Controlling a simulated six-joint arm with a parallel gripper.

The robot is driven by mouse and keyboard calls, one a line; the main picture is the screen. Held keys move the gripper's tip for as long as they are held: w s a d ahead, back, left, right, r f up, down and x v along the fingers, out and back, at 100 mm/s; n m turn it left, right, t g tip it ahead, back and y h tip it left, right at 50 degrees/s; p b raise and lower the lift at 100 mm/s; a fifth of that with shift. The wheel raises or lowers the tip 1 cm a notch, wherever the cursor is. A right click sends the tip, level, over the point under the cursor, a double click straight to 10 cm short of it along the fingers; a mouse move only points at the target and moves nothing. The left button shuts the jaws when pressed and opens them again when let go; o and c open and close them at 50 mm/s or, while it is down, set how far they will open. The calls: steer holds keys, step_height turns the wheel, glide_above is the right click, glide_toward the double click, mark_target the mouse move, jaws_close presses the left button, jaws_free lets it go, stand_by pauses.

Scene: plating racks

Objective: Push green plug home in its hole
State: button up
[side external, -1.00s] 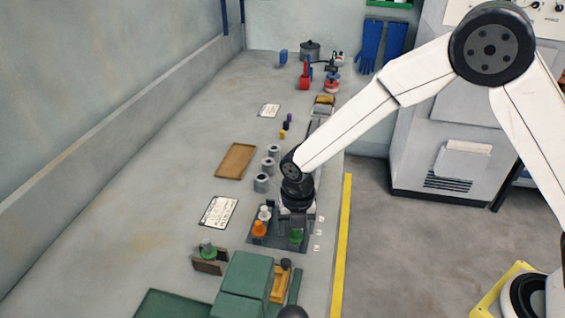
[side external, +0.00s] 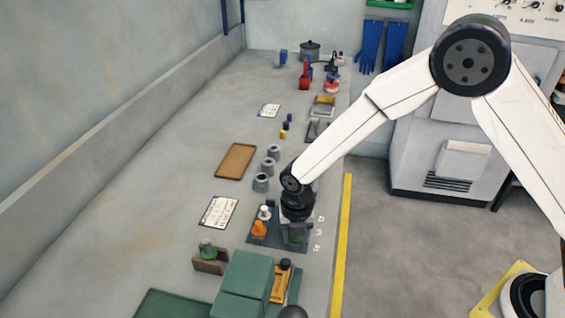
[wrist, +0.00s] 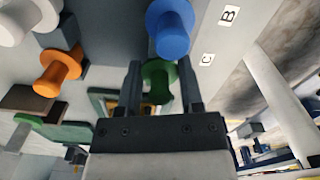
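The green plug (wrist: 158,76) stands between the two fingers of my gripper (wrist: 160,85) in the wrist view. The fingers are apart on either side of it, with gaps showing beside its narrower part. In the side view, my gripper (side external: 297,238) is low over the dark plate (side external: 275,243), and only a little of the green plug (side external: 296,240) shows there. The plug's lower end and its hole are hidden, so I cannot tell how deep it sits.
A blue plug (wrist: 172,32) is close by in the wrist view. An orange plug (side external: 259,229) and a white plug (side external: 264,213) stand on the plate's left side. A green box (side external: 243,280) is in front. A brown tray (side external: 235,161) lies farther back.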

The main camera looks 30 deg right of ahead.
jaws_close()
steer(key=shift+r, duration=0.15)
steer(key=shift+r, duration=0.45)
steer(key=s+d+r, duration=0.2)
steer(key=s+r, duration=0.4)
steer(key=s+d+r, duration=0.2)
steer(key=s+r, duration=0.3)
steer(key=s, duration=0.2)
steer(key=shift+s+d+r, duration=0.15)
steer(key=shift+d+r, duration=0.1)
steer(key=shift+r, duration=0.15)
